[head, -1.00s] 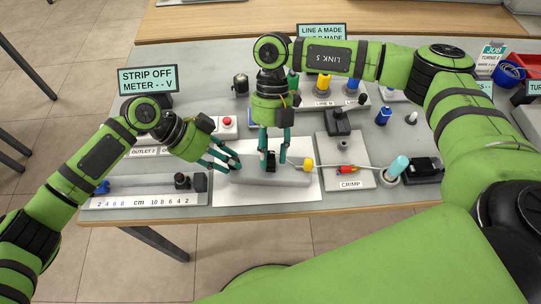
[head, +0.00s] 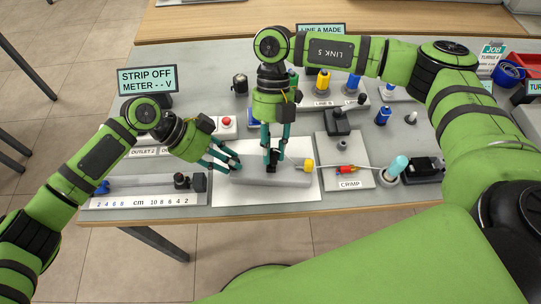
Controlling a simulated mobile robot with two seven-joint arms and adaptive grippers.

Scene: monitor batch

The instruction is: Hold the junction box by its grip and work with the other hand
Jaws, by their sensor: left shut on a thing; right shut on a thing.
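The junction box, a long low grey box (head: 293,178), lies on a white mat (head: 305,197) near the table's front edge. My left gripper (head: 234,167) is shut at the box's left end; its fingers mostly hide the grip there. My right gripper (head: 272,167) points straight down over the middle of the box. Its fingers are shut on a small black part (head: 271,169) on top of the box, mostly hidden between them. A yellow knob-like piece (head: 307,164) sits at the box's right end.
To the right stands a grey crimp plate (head: 358,181) with a red-yellow piece (head: 346,170) and a light-blue capped post (head: 397,166). A grey measuring rail (head: 140,190) lies to the left. A "STRIP OFF METER" sign (head: 147,80) stands behind it.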

